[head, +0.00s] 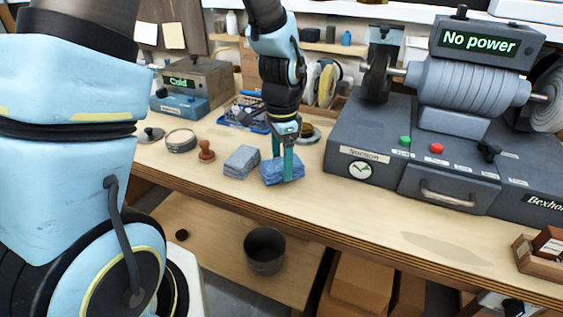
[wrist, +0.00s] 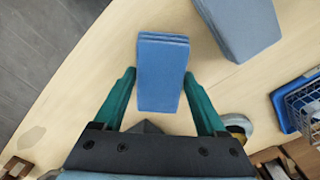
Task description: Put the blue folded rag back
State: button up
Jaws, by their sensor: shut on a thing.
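The blue folded rag (head: 271,172) is between the two teal fingers of my gripper (head: 283,167), close to the bench top near its front edge. I cannot tell whether its underside touches the wood. In the wrist view the rag (wrist: 162,65) lies lengthwise between the fingers, its folded layers showing at the far end. My gripper (wrist: 160,80) is shut on it. A second, greyer folded rag (head: 242,161) lies on the bench just left of it, a small gap apart; it also shows in the wrist view (wrist: 240,22).
A blue tray (head: 247,118) lies behind. A large grey machine (head: 400,150) blocks the right.

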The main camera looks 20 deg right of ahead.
aim_at(281, 163)
jog(key=shift+f, duration=0.45)
jog(key=shift+f, duration=0.1)
jog(key=o, duration=1.2)
jog(key=shift+o, duration=0.2)
notch_tip(281, 163, up, 12)
jog(key=b, duration=0.2)
jog(key=a+f+n, duration=0.2)
jog(key=a+n, duration=0.6)
jog(key=a, duration=0.4)
jog(key=w+a+f+n+t, duration=0.1)
jog(key=a+f+n, duration=0.1)
jog(key=a+n, duration=0.6)
jog(key=a, duration=0.5)
jog(key=shift+w+a+f+n+t, duration=0.15)
jog(key=shift+a+f+n+t, duration=0.05)
jog(key=shift+f+n+t, duration=0.15)
